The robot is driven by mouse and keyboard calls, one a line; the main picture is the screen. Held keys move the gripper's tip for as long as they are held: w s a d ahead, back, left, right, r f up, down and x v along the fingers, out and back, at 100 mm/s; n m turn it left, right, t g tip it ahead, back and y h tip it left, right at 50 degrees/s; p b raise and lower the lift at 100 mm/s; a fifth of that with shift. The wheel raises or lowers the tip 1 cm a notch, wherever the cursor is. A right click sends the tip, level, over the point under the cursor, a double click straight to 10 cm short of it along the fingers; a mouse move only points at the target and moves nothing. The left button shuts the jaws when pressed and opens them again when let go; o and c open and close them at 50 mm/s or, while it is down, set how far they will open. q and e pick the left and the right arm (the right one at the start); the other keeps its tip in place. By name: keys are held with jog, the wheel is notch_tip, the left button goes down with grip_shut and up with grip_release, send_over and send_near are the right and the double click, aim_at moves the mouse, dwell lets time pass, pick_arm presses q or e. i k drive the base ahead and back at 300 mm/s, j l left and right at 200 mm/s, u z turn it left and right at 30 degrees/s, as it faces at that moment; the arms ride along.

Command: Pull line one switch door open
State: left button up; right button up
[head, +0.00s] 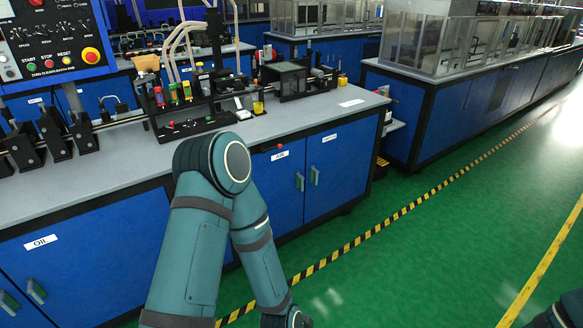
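The near blue bench has a pair of doors at its right end, and both look shut. The left one (272,192) has a label (280,155) that looks like AIR. The right one (345,165) has a label (329,138) too small to read surely; it may be the switch door. Their upright handles sit side by side, the left door's handle (300,181) beside the right door's handle (314,175). My teal arm is bent in front of the bench, its forearm running down to the bottom edge. Neither gripper shows in the head view.
A grey worktop (300,124) with machinery lies above the doors. An OIL door (90,262) is at lower left. Green floor (430,250) with a striped yellow-black line (375,229) is open to the right. A second blue bench (440,112) stands beyond.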

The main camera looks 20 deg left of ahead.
aim_at(341, 155)
jog(key=u, duration=0.4)
jog(key=i+l+u, duration=0.15)
jog(key=i+l, duration=0.6)
jog(key=i, duration=0.15)
jog(key=i+l+u, duration=0.2)
jog(key=i+l, duration=0.6)
jog(key=i+l+u, duration=0.15)
jog(key=i+l, duration=0.7)
jog(key=l, duration=0.15)
